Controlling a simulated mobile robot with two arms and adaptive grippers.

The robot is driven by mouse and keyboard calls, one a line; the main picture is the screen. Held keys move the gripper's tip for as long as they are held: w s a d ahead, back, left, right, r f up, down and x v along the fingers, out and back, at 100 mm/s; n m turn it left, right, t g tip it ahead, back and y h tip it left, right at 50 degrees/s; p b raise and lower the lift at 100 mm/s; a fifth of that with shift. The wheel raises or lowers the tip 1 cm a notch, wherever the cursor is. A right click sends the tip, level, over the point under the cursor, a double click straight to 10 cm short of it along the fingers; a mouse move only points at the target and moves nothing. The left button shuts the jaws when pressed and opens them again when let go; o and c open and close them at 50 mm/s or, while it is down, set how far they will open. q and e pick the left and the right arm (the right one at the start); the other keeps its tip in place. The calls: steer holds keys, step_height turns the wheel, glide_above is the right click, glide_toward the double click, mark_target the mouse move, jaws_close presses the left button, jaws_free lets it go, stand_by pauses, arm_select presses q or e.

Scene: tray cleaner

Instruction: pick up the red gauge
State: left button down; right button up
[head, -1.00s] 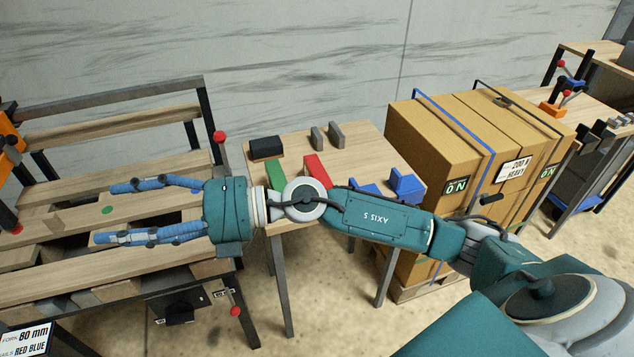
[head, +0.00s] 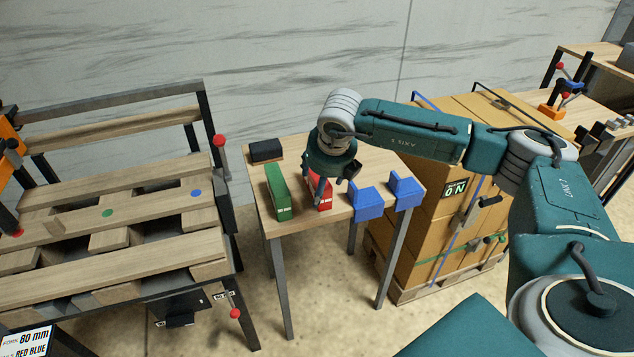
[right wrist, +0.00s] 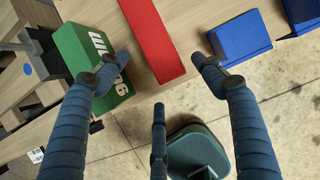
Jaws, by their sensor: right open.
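The red gauge (head: 318,193) is a long block lying on the small wooden table, between a green block and blue blocks. My right gripper (head: 330,192) points down over its front part and hides some of it. In the right wrist view the red gauge (right wrist: 152,40) lies ahead of the fingers. My right gripper (right wrist: 158,85) is open, with one finger over the green block's side and another towards a blue block. Whether any finger touches the red gauge cannot be told. My left gripper is not in view.
The green block (head: 278,192) stands close on the left, and blue blocks (head: 366,203) stand on the right. A black block (head: 266,150) sits at the back. A slatted wooden bench (head: 70,250) stands left, and strapped boxes (head: 430,240) stand right of the table.

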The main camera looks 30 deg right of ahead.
steer(key=shift+w+d+f+p, duration=0.15)
steer(key=shift+w+f+p, duration=0.2)
steer(key=shift+f, duration=0.2)
steer(key=p+x, duration=0.1)
steer(key=x, duration=0.3)
steer(key=shift+w+d, duration=0.1)
steer(key=shift+d, duration=0.05)
steer(key=c, duration=1.6)
steer(key=shift+r, duration=0.1)
